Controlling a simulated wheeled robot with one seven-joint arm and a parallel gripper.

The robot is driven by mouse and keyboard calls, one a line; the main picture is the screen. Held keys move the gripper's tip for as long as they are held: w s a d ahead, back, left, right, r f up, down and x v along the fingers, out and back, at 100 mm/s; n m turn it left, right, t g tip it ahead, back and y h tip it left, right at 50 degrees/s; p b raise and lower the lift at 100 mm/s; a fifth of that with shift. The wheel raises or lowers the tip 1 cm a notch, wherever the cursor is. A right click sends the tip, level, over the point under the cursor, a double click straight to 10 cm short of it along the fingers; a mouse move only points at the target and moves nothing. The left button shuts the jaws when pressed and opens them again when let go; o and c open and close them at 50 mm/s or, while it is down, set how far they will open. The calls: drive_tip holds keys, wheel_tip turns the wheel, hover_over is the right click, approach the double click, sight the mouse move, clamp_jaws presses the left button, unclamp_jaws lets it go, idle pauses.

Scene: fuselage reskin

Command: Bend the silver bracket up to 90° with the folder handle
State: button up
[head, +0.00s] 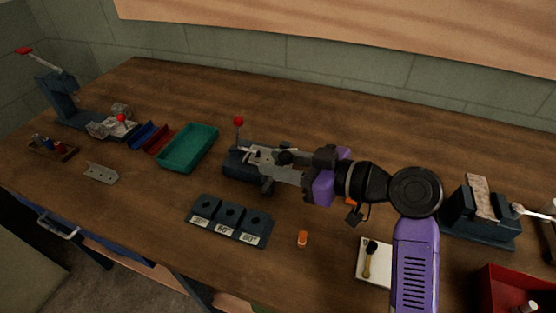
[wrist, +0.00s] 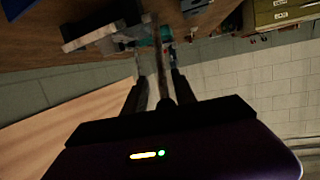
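The folder (head: 237,167) is a dark blue bench tool near the middle of the bench, with a red-balled lever (head: 238,121) standing up at its left. Pale metal lies on its top; I cannot separate a silver bracket there from the folder's own parts. My gripper (head: 277,173) reaches over the folder's right side and covers part of it. In the wrist view its two dark fingers (wrist: 158,84) stand apart, with a grey bar (wrist: 157,62) between them. Gaps show on both sides of the bar. A flat silver piece with holes (head: 100,173) lies at the left.
A green tray (head: 178,164) is left of the folder. A dark block with labelled slots (head: 228,236) and an orange piece (head: 302,239) lie in front. A lever tool (head: 60,97) stands far left. A red bin (head: 490,292) and a dark stand (head: 485,229) are at right.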

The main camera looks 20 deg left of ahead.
drive_tip(key=v, duration=0.7)
drive_tip(key=shift+d+b, duration=0.25)
drive_tip(key=shift+b, duration=0.05)
drive_tip(key=shift+r, duration=0.1)
